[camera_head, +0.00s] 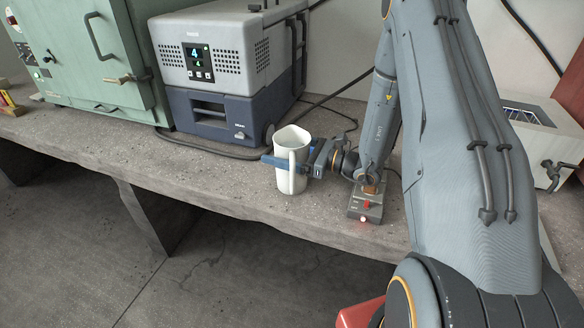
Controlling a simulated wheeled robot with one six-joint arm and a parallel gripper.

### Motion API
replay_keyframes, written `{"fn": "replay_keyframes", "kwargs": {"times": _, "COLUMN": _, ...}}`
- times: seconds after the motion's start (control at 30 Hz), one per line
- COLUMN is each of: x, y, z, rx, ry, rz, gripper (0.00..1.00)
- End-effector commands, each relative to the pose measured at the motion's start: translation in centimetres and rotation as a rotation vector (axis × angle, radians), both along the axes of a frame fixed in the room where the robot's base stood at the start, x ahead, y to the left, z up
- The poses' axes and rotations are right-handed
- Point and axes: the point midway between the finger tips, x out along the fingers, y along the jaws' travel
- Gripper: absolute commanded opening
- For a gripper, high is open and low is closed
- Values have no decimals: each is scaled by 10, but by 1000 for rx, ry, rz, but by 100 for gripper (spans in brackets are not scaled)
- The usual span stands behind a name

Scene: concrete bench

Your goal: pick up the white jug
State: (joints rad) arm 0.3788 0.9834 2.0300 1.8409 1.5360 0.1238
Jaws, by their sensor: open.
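The white jug (284,181) stands upright on the concrete bench (232,190), near its front edge. Its open top and a handle on its near side show in the head view.
A small grey box with a red button (366,203) sits right of the jug, under my arm. A grey and blue machine (215,75) stands behind, with a cable on the bench. A green cabinet (75,60) is at left. The bench front left of the jug is clear.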

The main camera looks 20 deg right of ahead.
Motion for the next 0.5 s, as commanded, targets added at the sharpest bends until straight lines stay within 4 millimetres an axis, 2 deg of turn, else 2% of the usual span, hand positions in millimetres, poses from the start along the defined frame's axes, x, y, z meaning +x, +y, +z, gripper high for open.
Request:
{"fn": "replay_keyframes", "kwargs": {"times": 0.07, "x": 0, "y": 0, "z": 0, "rx": 0, "ry": 0, "rz": 0, "gripper": 88}}
{"fn": "replay_keyframes", "kwargs": {"times": 0.4, "x": 0, "y": 0, "z": 0, "rx": 0, "ry": 0, "rz": 1, "gripper": 31}}
{"fn": "replay_keyframes", "kwargs": {"times": 0.47, "x": 0, "y": 0, "z": 0, "rx": 0, "ry": 0, "rz": 1, "gripper": 21}}
{"fn": "replay_keyframes", "kwargs": {"times": 0.5, "x": 0, "y": 0, "z": 1, "rx": 1, "ry": -3, "rz": 1, "gripper": 20}}
